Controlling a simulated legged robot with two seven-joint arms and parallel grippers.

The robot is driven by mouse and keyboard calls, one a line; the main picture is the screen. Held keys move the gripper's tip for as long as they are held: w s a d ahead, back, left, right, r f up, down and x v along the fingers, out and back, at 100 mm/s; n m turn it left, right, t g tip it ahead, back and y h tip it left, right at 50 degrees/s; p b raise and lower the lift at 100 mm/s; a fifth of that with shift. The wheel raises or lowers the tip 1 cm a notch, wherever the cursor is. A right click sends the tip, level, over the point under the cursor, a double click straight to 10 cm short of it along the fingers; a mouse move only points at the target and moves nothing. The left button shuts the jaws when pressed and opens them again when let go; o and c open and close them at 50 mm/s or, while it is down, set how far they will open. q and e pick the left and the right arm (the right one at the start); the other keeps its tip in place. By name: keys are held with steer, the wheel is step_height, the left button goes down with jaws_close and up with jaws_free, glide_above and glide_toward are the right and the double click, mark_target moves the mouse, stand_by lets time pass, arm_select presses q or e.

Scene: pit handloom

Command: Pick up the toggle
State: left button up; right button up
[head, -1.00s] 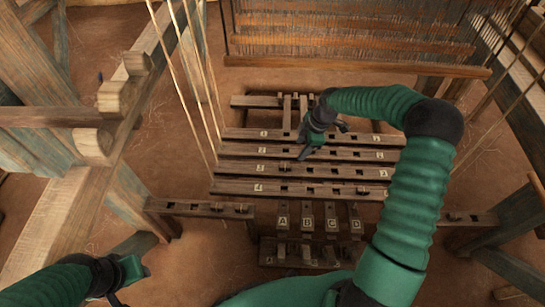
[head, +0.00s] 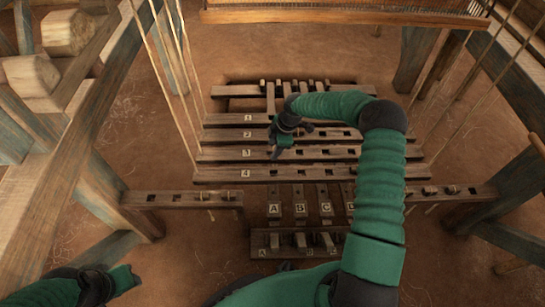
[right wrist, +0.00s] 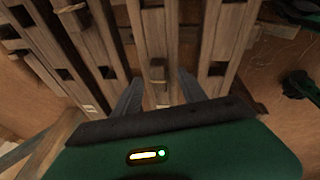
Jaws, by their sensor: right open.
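A small wooden toggle (right wrist: 157,70) stands up from a slotted wooden bar in the right wrist view. It shows between and slightly beyond the two fingers of my right gripper (right wrist: 158,88), which is open and empty. I cannot tell whether either finger touches it. In the head view my right gripper (head: 276,153) points down over the bars marked 2 and 3, and it and its arm hide part of them. My left gripper (head: 125,282) is at the lower left, away from the bars; its jaws are too unclear to read.
A second toggle (right wrist: 72,8) shows in the right wrist view. Numbered bars (head: 225,173) lie across the pit, with lettered pedals (head: 274,195) nearer me. A side rail (head: 165,198) and thin cords (head: 165,85) stand left. The loom beam (head: 330,17) spans the back.

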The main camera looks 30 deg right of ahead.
steer(key=shift+d+f, duration=0.1)
steer(key=shift+c, duration=0.6)
jaws_close()
